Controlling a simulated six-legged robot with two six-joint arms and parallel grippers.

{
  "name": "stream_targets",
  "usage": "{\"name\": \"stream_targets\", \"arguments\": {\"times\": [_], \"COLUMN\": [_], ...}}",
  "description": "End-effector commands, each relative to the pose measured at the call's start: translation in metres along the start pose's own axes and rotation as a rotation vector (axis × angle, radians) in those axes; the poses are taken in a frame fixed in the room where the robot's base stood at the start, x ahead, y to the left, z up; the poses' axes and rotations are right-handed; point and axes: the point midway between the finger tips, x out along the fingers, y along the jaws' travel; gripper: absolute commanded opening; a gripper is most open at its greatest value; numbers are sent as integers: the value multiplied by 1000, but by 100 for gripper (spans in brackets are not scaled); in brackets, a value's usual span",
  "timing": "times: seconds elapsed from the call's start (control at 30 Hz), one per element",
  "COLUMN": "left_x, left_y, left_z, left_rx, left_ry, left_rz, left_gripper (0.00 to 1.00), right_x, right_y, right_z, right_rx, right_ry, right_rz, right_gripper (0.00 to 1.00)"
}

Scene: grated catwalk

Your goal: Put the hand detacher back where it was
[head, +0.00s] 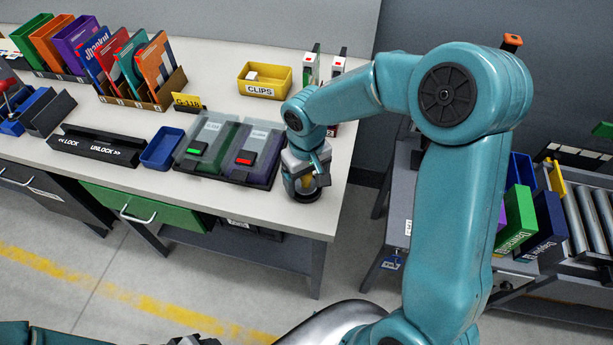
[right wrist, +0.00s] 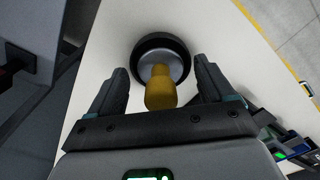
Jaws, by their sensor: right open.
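What looks like the hand detacher (head: 308,185) stands near the right end of the white table (head: 235,70), at its front edge. It has a yellow knob-like top over a grey disc in a black round base. My right gripper (head: 305,170) reaches down over it from above. In the right wrist view, the detacher (right wrist: 161,87) is between the two spread fingers of my right gripper (right wrist: 160,78), with visible gaps on both sides. My left arm shows only at the bottom left, and its dark end (head: 192,341) is cut off by the picture edge.
Left of the detacher is a black tray (head: 240,177) with green and purple sections. A yellow CLIPS bin (head: 264,80) and small upright boxes stand behind. A blue bin (head: 162,148) and book racks are farther left. A roller conveyor (head: 585,215) is at right.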

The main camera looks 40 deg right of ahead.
Motion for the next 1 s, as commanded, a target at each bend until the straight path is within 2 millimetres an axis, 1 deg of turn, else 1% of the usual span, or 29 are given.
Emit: {"name": "stream_targets", "arguments": {"times": [0.13,0.17,0.27,0.5,0.6,0.7,0.83,1.0], "left_x": [-6,-4,-4,-5,-5,-6,-6,-6], "left_y": [2,1,1,2,2,2,2,2], "left_z": [0,0,0,0,0,0,0,0], "left_rx": [0,0,0,0,0,0,0,0], "left_ry": [0,1,0,0,0,0,0,0], "left_rz": [0,0,0,0,0,0,0,0], "left_gripper": [43,43,43,43,43,43,43,43], "right_x": [-7,-9,-27,-84,-102,-115,-123,-124], "right_y": [0,0,0,0,0,0,0,0], "right_z": [0,-1,-1,-1,-1,-1,0,0], "right_rx": [0,0,-1,0,-1,0,-1,-1], "right_ry": [0,2,6,7,5,3,0,-1], "right_rz": [0,1,1,0,-1,0,0,0], "right_gripper": [82,82,82,82,82,82,82,82]}}
